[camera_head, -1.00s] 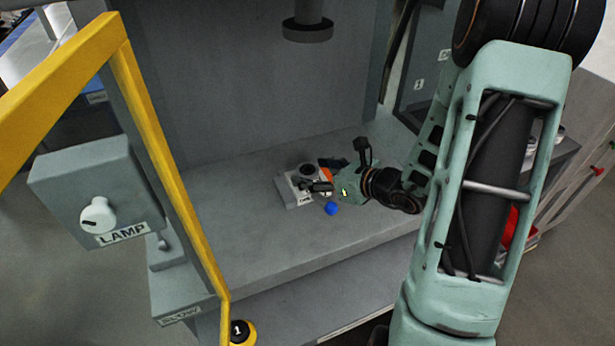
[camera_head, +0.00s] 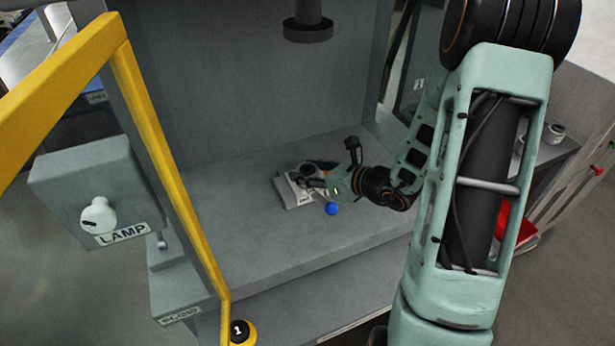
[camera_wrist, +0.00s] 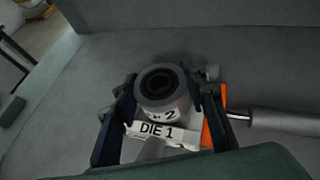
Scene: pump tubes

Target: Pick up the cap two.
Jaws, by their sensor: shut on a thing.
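A short round grey cap with a dark hollow centre and a white label ending in 2 (camera_wrist: 160,90) sits between my fingers in the wrist view. My gripper (camera_wrist: 163,98) is shut on it, one finger on each side. The white-labelled DIE 1 block (camera_wrist: 158,131) shows just below the cap; I cannot tell whether they touch. In the head view my gripper (camera_head: 314,180) is at the grey block (camera_head: 292,198) on the bench, and the cap is mostly hidden there.
A blue ball-like knob (camera_head: 332,208) is just in front of the gripper. An orange part (camera_wrist: 215,120) and a grey rod (camera_wrist: 280,121) lie at the right in the wrist view. A dark round press head (camera_head: 307,30) hangs above. A yellow frame (camera_head: 160,150) stands left. Bench (camera_head: 250,240) front is clear.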

